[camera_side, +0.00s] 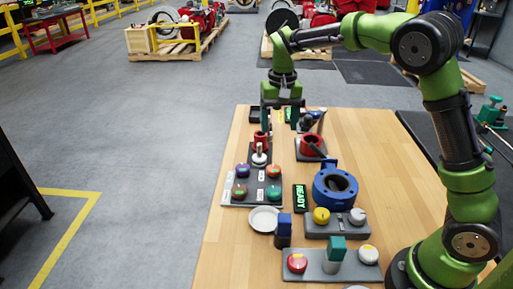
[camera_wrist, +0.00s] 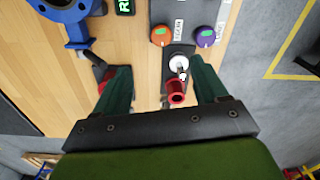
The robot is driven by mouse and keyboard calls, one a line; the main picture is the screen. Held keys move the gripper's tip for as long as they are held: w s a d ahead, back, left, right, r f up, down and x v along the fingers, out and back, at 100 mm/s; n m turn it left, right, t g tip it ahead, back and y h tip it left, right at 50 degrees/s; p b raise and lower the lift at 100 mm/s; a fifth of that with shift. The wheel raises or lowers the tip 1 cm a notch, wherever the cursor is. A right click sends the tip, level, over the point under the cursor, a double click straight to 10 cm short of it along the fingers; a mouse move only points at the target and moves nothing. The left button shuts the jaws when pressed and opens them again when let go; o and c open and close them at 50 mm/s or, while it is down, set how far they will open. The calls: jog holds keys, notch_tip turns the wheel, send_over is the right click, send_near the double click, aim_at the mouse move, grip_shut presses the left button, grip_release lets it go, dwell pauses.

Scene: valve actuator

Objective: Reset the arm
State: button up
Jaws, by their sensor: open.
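My arm reaches out over the far part of the wooden table (camera_side: 230,235) in the side view. My gripper (camera_side: 281,122) points down with its two fingers apart. In the wrist view my gripper (camera_wrist: 160,75) is open, and its dark green fingers stand on either side of a small red cylinder (camera_wrist: 177,92) with a silver stem. The fingers look apart from it, with nothing held. The red cylinder also shows in the side view (camera_side: 261,141), just below the left finger. How high the fingers are above it is hard to tell.
A panel of coloured knobs (camera_side: 257,187) lies nearer on the table. A blue valve body (camera_side: 335,185), a green READY display (camera_side: 300,198), a white dish (camera_side: 264,219) and a red button (camera_side: 297,262) stand nearby. A red valve part (camera_side: 311,145) is right of the gripper.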

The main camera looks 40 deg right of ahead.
jog(key=s+a+r+t, duration=0.1)
jog(key=s+r+t, duration=0.1)
jog(key=s, duration=0.5)
jog(key=s+a+r+n+t+y, duration=0.1)
jog(key=s+a+r+t, duration=0.1)
jog(key=s, duration=0.6)
jog(key=s+a+r+n+t+y, duration=0.1)
jog(key=s+r+t, duration=0.1)
jog(key=s, duration=0.6)
jog(key=shift+a+r+t, duration=0.25)
jog(key=shift+t, duration=0.25)
